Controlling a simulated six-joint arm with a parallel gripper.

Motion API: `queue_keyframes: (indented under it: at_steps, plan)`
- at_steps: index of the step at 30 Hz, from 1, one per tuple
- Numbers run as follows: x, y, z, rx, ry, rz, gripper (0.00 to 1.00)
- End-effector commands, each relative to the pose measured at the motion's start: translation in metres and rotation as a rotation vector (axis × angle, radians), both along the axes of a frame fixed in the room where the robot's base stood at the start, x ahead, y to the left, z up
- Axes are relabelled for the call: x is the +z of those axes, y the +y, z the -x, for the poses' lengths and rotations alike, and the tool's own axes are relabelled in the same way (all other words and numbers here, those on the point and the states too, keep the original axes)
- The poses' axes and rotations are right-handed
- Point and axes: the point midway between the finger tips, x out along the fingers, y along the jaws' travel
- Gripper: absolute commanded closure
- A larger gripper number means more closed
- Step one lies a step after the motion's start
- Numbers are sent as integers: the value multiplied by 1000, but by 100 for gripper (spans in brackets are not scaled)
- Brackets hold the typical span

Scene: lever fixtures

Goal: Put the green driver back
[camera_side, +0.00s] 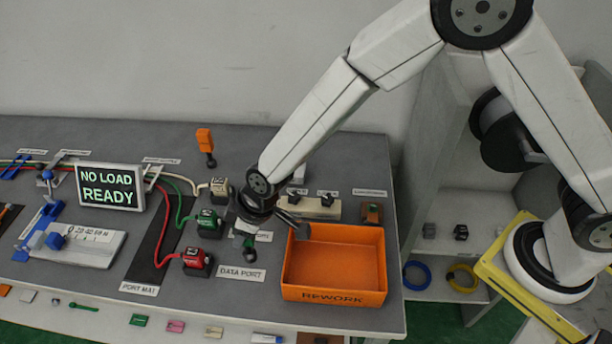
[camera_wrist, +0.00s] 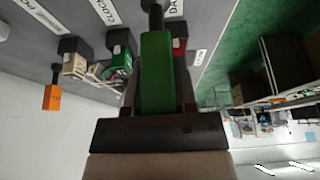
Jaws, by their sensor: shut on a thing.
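My gripper (camera_side: 256,222) is shut on the green driver (camera_wrist: 156,72), whose green handle fills the space between the fingers in the wrist view. Its black shaft (camera_wrist: 152,16) points away from the fingers. In the side view, part of the green driver (camera_side: 249,242) shows below the gripper, above the grey bench near the DATA PORT label (camera_side: 241,273). Whether the tip touches the bench cannot be told. I cannot make out an empty place for the driver; the arm hides part of the bench.
The orange REWORK bin (camera_side: 335,297) stands close right of my gripper. Green (camera_side: 208,222), red (camera_side: 196,260) and beige (camera_side: 219,188) plugs stand close left. An orange-handled tool (camera_side: 205,140) stands upright behind. A beige block (camera_side: 318,208) lies behind the bin.

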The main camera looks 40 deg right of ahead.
Motion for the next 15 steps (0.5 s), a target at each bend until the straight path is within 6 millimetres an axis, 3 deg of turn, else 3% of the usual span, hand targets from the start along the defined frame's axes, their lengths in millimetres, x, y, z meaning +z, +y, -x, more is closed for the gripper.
queue_keyframes:
  at_steps: [5, 15]
  plan:
    - [-5, 2, -4, 0, -1, -1, 100]
    - [-34, 3, -5, -1, 0, 0, 100]
